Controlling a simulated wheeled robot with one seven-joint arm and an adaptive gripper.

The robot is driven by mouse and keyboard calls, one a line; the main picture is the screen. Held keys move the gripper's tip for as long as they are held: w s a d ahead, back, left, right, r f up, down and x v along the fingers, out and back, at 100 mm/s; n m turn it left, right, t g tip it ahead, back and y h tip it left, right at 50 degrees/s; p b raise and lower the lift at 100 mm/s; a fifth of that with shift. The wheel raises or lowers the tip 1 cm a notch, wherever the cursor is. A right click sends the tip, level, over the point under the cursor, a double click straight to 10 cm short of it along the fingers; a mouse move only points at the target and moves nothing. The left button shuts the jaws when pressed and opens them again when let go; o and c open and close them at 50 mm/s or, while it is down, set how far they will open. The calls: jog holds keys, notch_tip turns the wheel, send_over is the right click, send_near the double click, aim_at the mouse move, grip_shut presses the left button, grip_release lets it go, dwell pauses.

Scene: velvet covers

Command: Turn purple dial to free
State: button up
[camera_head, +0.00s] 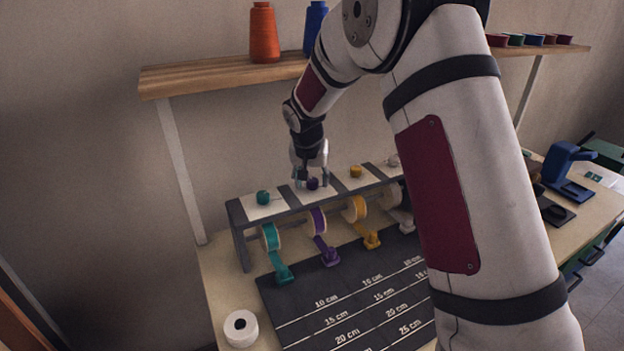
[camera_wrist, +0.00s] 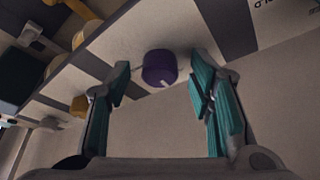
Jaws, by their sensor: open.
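The purple dial (camera_head: 313,184) sits on a white panel on top of the dark rack, second from the left. In the wrist view the purple dial (camera_wrist: 160,68) stands ahead, between the two teal finger pads and apart from both. My gripper (camera_head: 312,180) is open above and around the dial's place on the rack; it also shows in the wrist view (camera_wrist: 163,85). A small white mark shows at the dial's lower edge in the wrist view. The lettering for the purple dial's settings is too small or hidden to read. Below it hangs a roll of purple ribbon (camera_head: 317,221).
A teal dial (camera_head: 263,198) stands to the left and a yellow dial (camera_head: 356,171) to the right on the same rack (camera_head: 240,215). A wooden shelf with an orange spool (camera_head: 263,35) is above. A dark measuring mat (camera_head: 300,300) lies in front.

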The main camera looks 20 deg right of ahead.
jog(key=v, duration=1.1)
jog(key=shift+s+a+r, duration=0.15)
jog(key=shift+s+r, duration=0.05)
jog(key=shift+r, duration=0.15)
jog(key=s+d+r+n, duration=0.1)
jog(key=s+r, duration=0.2)
jog(key=s, duration=0.6)
jog(key=s+d+r+n+y, duration=0.1)
jog(key=s+r, duration=0.2)
jog(key=s, duration=0.6)
jog(key=s+d+r+n, duration=0.1)
jog(key=s+r, duration=0.3)
jog(key=s, duration=0.5)
jog(key=s+f+n+t, duration=0.1)
jog(key=s+f+n, duration=0.1)
jog(key=s, duration=0.8)
jog(key=shift+s+a+f+y, duration=0.2)
jog(key=shift+a+f+y, duration=0.15)
jog(key=shift+f, duration=0.3)
